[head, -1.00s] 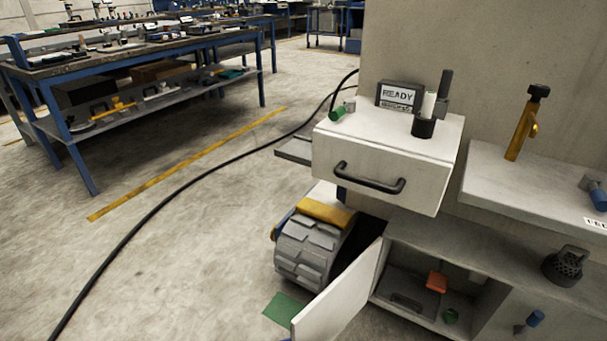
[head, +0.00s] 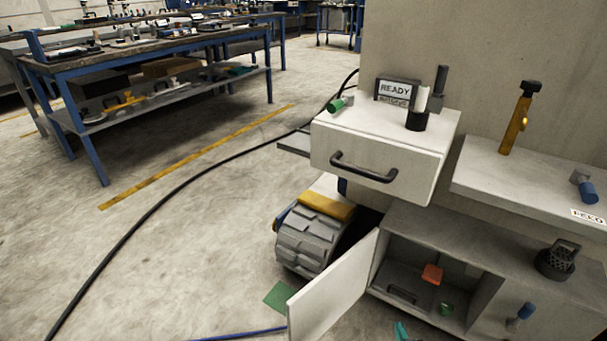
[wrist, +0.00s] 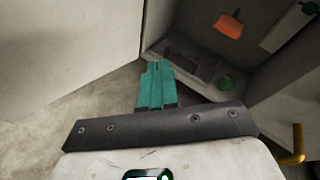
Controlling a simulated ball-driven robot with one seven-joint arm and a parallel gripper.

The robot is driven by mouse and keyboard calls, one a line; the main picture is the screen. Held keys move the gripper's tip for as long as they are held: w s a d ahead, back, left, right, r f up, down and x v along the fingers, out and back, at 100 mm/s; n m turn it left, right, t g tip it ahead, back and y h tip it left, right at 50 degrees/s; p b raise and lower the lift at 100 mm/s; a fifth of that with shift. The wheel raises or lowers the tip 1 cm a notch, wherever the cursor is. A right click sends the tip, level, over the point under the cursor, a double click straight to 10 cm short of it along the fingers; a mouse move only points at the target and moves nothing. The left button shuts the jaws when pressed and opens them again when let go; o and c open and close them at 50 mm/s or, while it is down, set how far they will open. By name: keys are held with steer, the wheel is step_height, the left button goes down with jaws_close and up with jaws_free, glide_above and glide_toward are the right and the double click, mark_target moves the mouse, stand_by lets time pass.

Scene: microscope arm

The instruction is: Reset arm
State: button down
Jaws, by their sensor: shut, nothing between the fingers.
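My gripper (wrist: 155,86) has teal fingers pressed together with nothing between them. It points at the open lower cabinet (head: 455,318) in the wrist view. Its teal tip also shows at the bottom edge of the head view (head: 401,331), in front of the cabinet opening. Inside the cabinet are a dark grey flat case (head: 405,286), an orange-red block (head: 432,274) and a small green piece (head: 446,309). The orange-red block (wrist: 228,25) and green piece (wrist: 227,83) also show in the wrist view. The gripper appears apart from them.
The white cabinet door (head: 335,290) stands open on the left. Above is a white drawer unit (head: 375,160) with a READY display (head: 396,91). A shelf (head: 530,185) holds a yellow-handled tool (head: 516,118). A treaded grey roller (head: 308,240) stands left; open floor lies beyond.

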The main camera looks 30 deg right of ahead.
steer(key=w+a+r+n+t+y, duration=0.1)
steer(key=w+a+r+n+y, duration=0.2)
steer(key=a+n+y, duration=0.35)
steer(key=w+a+r+n+t+y, duration=0.1)
steer(key=w+a+r+n+y, duration=0.25)
steer(key=a+n, duration=0.6)
steer(key=s+a+r+n+g+y, duration=0.1)
steer(key=s+a+n+g+y, duration=0.2)
steer(key=n, duration=0.5)
steer(key=s+a+n+g, duration=0.35)
steer(key=s+n, duration=0.25)
steer(key=n, duration=0.2)
steer(key=s+d+r+n+g+h, duration=0.4)
steer(key=s+r+n+g, duration=0.25)
steer(key=s, duration=0.35)
step_height(320, 180, up, 29)
steer(key=p, duration=3)
steer(key=shift+a, duration=0.25)
